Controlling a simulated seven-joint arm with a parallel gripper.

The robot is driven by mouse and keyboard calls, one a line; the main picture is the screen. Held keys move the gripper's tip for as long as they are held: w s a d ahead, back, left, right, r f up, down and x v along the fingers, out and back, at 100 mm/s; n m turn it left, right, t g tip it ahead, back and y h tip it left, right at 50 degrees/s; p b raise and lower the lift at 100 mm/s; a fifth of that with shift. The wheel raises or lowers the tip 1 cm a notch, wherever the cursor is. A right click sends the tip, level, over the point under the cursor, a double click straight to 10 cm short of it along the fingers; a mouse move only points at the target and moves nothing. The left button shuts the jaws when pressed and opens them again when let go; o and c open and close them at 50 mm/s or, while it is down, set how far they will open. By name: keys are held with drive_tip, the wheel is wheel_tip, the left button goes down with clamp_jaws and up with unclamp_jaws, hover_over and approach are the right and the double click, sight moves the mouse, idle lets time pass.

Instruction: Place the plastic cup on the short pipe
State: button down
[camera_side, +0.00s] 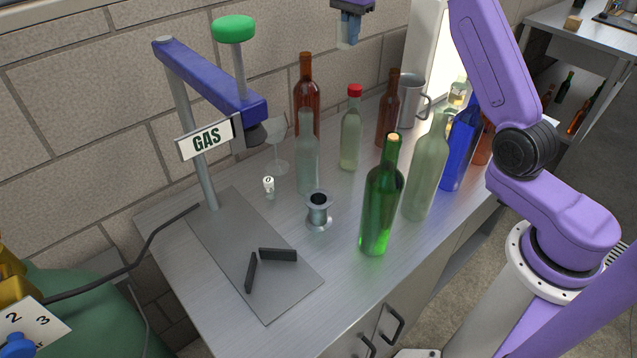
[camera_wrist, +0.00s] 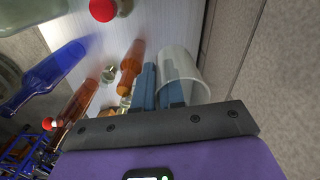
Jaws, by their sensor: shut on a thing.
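The short pipe (camera_side: 318,213) is a small grey metal piece with a flange at each end. It stands upright on the bench, left of the green bottle, its dark bore facing up. My gripper (camera_side: 349,30) is at the top of the side view, high above the back of the bench, its blue fingers pointing down. In the wrist view my gripper (camera_wrist: 158,88) is shut on the clear plastic cup (camera_wrist: 187,66) at its near wall; one finger shows through the cup. The clear cup is hard to make out in the side view.
A green bottle (camera_side: 381,205) stands close right of the pipe; a pale bottle (camera_side: 307,160) and wine glass (camera_side: 277,150) stand behind. A GAS stand (camera_side: 188,120) rises at left from a plate (camera_side: 270,305) bearing black blocks (camera_side: 277,254). A metal mug (camera_side: 409,101) is further back.

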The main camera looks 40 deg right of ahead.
drive_tip(key=s+a+r+n, duration=0.1)
drive_tip(key=s+a+n, duration=0.15)
drive_tip(key=a, duration=0.55)
drive_tip(key=n, duration=0.5)
hover_over(326, 200)
drive_tip(key=shift+m, duration=0.25)
wheel_tip(326, 200, down, 18)
drive_tip(key=shift+d, duration=0.1)
drive_tip(key=shift+f, duration=2.25)
drive_tip(key=c, duration=1.6)
unclamp_jaws()
drive_tip(key=shift+f, duration=0.15)
drive_tip(key=o, duration=0.4)
